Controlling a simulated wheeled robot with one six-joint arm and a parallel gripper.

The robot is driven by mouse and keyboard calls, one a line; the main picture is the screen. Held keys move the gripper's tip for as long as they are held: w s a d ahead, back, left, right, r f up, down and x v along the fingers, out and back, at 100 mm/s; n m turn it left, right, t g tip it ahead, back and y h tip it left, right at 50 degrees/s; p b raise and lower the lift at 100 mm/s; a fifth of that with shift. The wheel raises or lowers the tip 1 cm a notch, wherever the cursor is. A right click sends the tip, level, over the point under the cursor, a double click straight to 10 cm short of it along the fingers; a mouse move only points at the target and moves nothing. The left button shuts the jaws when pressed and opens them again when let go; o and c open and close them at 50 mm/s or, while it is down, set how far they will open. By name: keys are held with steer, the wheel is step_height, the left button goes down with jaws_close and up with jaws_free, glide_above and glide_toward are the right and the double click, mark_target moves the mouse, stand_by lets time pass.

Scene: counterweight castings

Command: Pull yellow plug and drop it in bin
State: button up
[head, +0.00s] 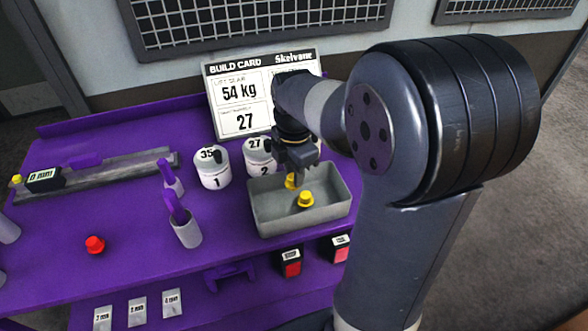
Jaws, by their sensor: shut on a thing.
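My gripper (293,172) points down over the grey bin (261,222), inside the outline of its rim. It is shut on a yellow plug (291,182), which shows just below the fingers. Whether this plug touches the bin floor I cannot tell. A second yellow plug (305,199) lies in the bin, to the right of and nearer than the held one. My arm comes in from the right and hides part of the bench behind the bin.
White canisters marked 1 (212,168) and 2 (258,156) stand left of and behind the bin. A build card (231,121) stands behind. A red plug (95,244) and a tool cup (187,233) are on the purple bench, left. Red-and-black blocks (291,263) sit in front.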

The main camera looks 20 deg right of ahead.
steer(key=o, duration=1)
steer(key=shift+o, duration=0.2)
step_height(320, 180, up, 11)
steer(key=shift+f, duration=0.1)
step_height(320, 180, down, 11)
steer(key=shift+r, duration=0.1)
step_height(320, 180, up, 4)
steer(key=p, duration=0.3)
steer(key=shift+f, duration=0.25)
steer(key=shift+r+p, duration=0.75)
steer(key=shift+r, duration=0.15)
